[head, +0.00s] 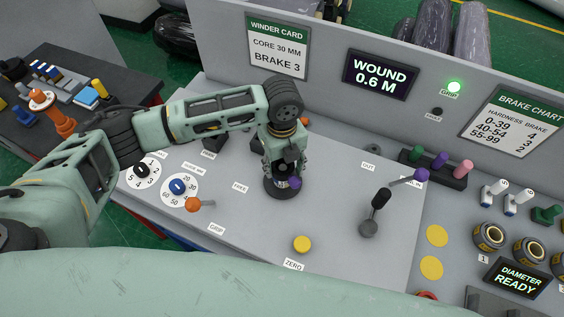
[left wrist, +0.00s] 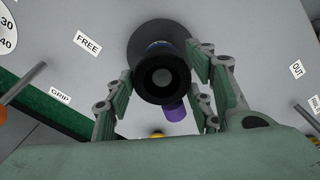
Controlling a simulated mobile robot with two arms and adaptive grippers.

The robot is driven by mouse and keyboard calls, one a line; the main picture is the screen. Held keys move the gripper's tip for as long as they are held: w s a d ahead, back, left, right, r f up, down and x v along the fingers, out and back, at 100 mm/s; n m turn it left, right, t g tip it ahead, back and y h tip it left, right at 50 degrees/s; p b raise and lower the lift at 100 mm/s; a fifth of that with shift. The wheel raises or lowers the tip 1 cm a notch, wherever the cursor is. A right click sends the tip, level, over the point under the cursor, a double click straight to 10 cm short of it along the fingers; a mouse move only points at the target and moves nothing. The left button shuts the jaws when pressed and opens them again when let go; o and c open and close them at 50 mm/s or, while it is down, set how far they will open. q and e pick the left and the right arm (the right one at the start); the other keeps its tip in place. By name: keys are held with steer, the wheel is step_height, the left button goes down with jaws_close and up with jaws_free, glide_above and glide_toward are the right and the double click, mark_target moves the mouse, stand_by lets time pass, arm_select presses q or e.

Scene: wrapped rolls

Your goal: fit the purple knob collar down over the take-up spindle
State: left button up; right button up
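The purple knob (head: 295,183) of the collar shows just below my left gripper (head: 284,172). In the left wrist view the dark round collar (left wrist: 165,77) sits between the fingers of my left gripper (left wrist: 163,85), its open end toward the camera and its purple knob (left wrist: 175,111) to the lower side. My right gripper is not in view.
An orange-knobbed lever (head: 193,204) and a yellow button (head: 302,244) are in front. A rack (head: 435,171) with green, purple and pink knobs stands back right. The panel between is clear.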

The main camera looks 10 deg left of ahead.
arm_select(q)
steer(key=o, duration=0.3)
steer(key=shift+o, duration=0.2)
steer(key=shift+r, duration=0.1)
step_height(320, 180, up, 12)
stand_by(0.8)
